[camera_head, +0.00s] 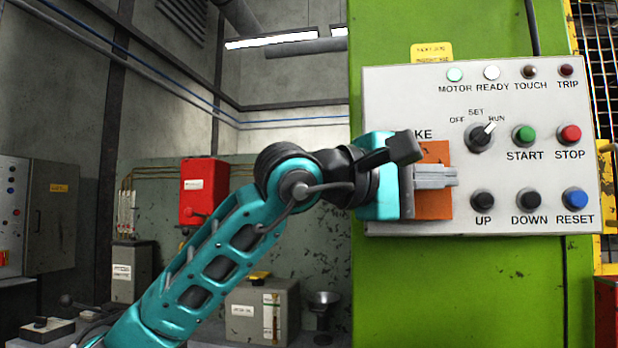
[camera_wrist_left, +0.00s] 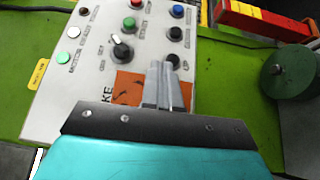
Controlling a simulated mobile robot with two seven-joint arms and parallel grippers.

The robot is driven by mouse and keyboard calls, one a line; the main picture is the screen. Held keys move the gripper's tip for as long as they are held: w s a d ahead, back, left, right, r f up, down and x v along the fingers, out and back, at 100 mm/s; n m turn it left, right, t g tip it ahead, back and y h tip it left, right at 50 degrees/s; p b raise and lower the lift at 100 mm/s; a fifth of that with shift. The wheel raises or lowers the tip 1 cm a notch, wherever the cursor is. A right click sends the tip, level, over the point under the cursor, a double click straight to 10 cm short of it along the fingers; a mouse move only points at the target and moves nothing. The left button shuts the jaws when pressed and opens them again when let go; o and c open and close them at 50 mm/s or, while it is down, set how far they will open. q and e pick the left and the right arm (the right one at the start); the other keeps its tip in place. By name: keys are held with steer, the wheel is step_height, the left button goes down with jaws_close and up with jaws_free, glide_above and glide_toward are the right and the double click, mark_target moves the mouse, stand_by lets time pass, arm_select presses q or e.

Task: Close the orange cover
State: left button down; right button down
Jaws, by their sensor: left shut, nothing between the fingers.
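The orange cover (camera_head: 434,152) is on the left side of the white control panel (camera_head: 410,85), partly hidden behind my left gripper (camera_head: 456,177). It lies nearly flat in the panel's plane as far as I can tell. In the left wrist view the cover (camera_wrist_left: 128,87) shows just left of the gripper (camera_wrist_left: 164,68). The left fingers are together and empty, in front of the cover, with their tips near its right edge. I cannot tell whether they touch it. My right gripper is not in view.
A selector knob (camera_head: 480,137) points toward RUN right of the cover. Buttons UP (camera_head: 482,200), DOWN (camera_head: 528,200) and RESET (camera_head: 574,199) sit close to the fingertips' right. START (camera_head: 523,135) and STOP (camera_head: 569,135) are above them. A red box (camera_head: 204,190) hangs on the back wall.

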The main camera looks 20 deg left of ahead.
arm_select(q)
steer(key=shift+w+d, duration=0.25)
steer(key=shift+w, duration=0.25)
stand_by(0.5)
